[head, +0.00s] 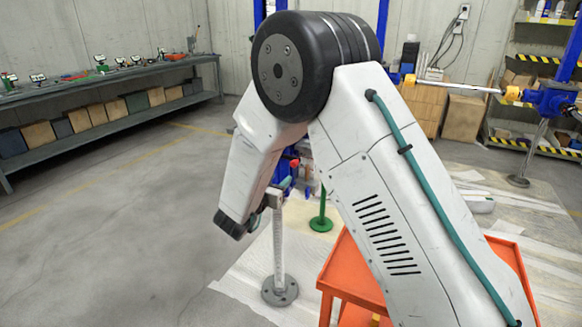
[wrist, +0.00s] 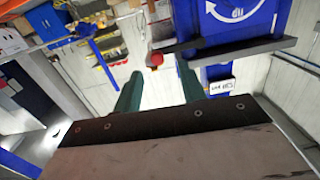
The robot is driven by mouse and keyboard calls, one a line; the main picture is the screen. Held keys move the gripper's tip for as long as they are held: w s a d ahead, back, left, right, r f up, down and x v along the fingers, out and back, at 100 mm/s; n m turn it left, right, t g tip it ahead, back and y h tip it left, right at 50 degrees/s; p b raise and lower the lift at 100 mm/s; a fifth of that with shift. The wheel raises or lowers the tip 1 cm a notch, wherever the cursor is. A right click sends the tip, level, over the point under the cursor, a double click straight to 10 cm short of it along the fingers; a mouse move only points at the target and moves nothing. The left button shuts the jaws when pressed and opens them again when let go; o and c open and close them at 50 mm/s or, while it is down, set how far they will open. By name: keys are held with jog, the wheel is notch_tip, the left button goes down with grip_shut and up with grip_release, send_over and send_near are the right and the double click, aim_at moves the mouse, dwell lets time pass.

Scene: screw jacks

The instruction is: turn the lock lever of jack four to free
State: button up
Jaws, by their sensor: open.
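In the wrist view a dark lever (wrist: 180,46) with a red knob (wrist: 155,59) sticks out to the left from beside a blue housing (wrist: 262,20). The housing bears a white curved arrow. My gripper (wrist: 159,71) is open, its two teal fingers apart and empty. The red knob appears between and just beyond the fingertips; contact cannot be told. In the head view a red tip (head: 295,163) shows by a blue jack part, above a grey post (head: 279,245) on a round base. My arm hides much of this jack. No jack number is readable.
A green post (head: 321,213) stands just behind the grey one. An orange cart (head: 345,268) is at the front right. Another jack with blue and yellow parts (head: 550,100) stands far right. A long bench (head: 110,85) lines the left wall. The floor at left is clear.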

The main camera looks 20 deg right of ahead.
aim_at(292, 164)
jog(key=shift+h, duration=0.5)
jog(key=x, duration=0.5)
jog(key=r+x, duration=0.1)
jog(key=x, duration=0.2)
jog(key=shift+s+d, duration=0.1)
jog(key=shift+s, duration=0.1)
jog(key=shift+c, duration=0.3)
grip_shut()
